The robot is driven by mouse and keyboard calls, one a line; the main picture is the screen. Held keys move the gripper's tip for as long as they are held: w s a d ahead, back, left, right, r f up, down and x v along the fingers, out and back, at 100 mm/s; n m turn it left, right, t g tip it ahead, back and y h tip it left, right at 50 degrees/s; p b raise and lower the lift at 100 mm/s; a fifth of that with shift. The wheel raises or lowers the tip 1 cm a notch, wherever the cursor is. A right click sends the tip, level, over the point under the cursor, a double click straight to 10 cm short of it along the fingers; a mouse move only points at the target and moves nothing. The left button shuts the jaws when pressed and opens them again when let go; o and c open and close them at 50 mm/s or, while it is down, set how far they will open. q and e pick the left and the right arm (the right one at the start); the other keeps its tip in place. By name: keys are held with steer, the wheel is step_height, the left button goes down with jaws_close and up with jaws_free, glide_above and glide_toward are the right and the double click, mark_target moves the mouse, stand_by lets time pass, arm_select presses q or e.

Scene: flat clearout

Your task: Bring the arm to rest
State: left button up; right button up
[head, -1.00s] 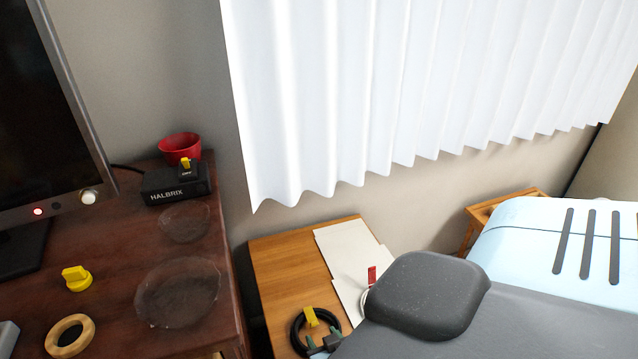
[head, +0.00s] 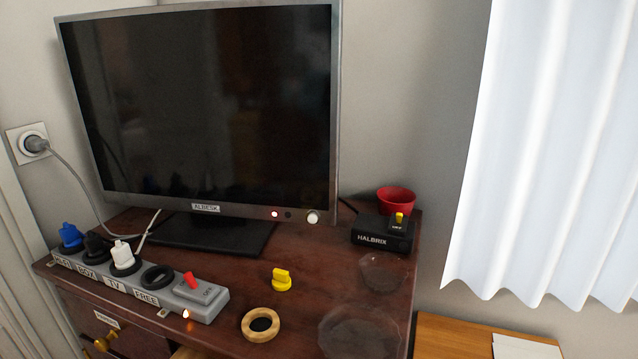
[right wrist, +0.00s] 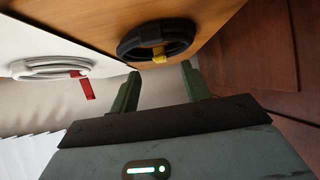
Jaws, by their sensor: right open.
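My right gripper (right wrist: 160,85) shows in the right wrist view with its two green fingers apart and nothing between them. Beyond the fingertips, a black coiled cable (right wrist: 158,38) with a yellow tag lies on a wooden surface (right wrist: 215,15). I cannot tell whether the fingers touch that surface. Neither arm shows in the head view, and my left gripper is in no view.
The dark wooden desk (head: 330,285) bears a monitor (head: 200,110), a labelled power strip (head: 140,283), a yellow knob-like piece (head: 282,280), a wooden ring (head: 260,325), a black HALBRIX box (head: 383,235) and a red bowl (head: 396,200). A white coiled cable (right wrist: 50,67) with a red tag lies beside the black one.

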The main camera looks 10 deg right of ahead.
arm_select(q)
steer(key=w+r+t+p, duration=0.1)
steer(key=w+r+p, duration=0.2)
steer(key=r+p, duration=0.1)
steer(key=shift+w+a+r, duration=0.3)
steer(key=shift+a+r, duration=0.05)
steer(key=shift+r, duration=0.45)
arm_select(e)
steer(key=s+a+r+n+g+y, duration=0.1)
steer(key=s+a+n+y, duration=0.5)
steer(key=s+a, duration=0.6)
steer(key=s+r+n, duration=0.1)
steer(key=s, duration=0.3)
steer(key=shift+r+y, duration=0.35)
steer(key=shift+y, duration=0.05)
steer(key=shift+a, duration=0.1)
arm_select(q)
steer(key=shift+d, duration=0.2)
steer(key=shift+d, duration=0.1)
arm_select(e)
steer(key=shift+s, duration=0.1)
